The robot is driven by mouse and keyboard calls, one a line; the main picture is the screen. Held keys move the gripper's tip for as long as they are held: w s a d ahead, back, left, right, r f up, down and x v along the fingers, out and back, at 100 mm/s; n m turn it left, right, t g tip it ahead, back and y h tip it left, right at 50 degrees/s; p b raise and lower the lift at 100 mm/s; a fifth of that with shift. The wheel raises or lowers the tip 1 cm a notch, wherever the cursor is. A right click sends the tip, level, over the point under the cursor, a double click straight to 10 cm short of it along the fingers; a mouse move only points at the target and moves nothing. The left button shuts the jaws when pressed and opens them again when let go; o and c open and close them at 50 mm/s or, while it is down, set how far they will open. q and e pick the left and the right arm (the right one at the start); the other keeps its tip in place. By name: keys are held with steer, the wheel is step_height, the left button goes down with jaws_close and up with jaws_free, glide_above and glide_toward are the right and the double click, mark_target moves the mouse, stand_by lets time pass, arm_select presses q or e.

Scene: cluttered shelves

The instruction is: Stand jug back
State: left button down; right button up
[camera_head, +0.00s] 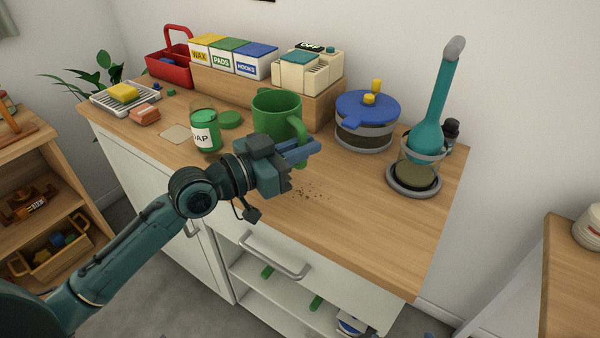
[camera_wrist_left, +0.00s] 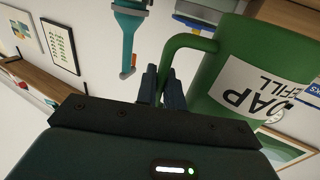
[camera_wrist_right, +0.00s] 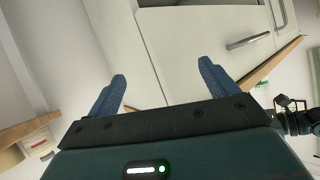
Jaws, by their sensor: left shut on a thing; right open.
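In the left wrist view the jug (camera_wrist_left: 212,82) fills the right side, showing a white soap refill label (camera_wrist_left: 262,90), and the fingers (camera_wrist_left: 161,80) close around the handle (camera_wrist_left: 187,42). Whether its base touches the counter is hidden. My right gripper (camera_wrist_right: 163,76) is open and empty, facing the white cabinet front.
A blue-lidded pot (camera_head: 365,120) and a teal brush in a holder (camera_head: 430,130) stand right. Crumbs (camera_head: 312,190) lie on the clear front counter. Boxes (camera_head: 235,57) top the riser (camera_head: 320,105).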

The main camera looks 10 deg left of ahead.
mark_target(302, 167)
arm_select(q)
step_height(302, 167, down, 5)
steer(key=shift+f+b, duration=0.1)
steer(key=shift+b, duration=0.55)
arm_select(e)
steer(key=shift+f, duration=0.25)
steer(key=shift+d, duration=0.1)
arm_select(q)
steer(key=shift+f, duration=0.15)
steer(key=c, duration=1.5)
jaws_free()
arm_select(e)
steer(key=shift+r+t, duration=0.2)
steer(key=shift+t, duration=0.1)
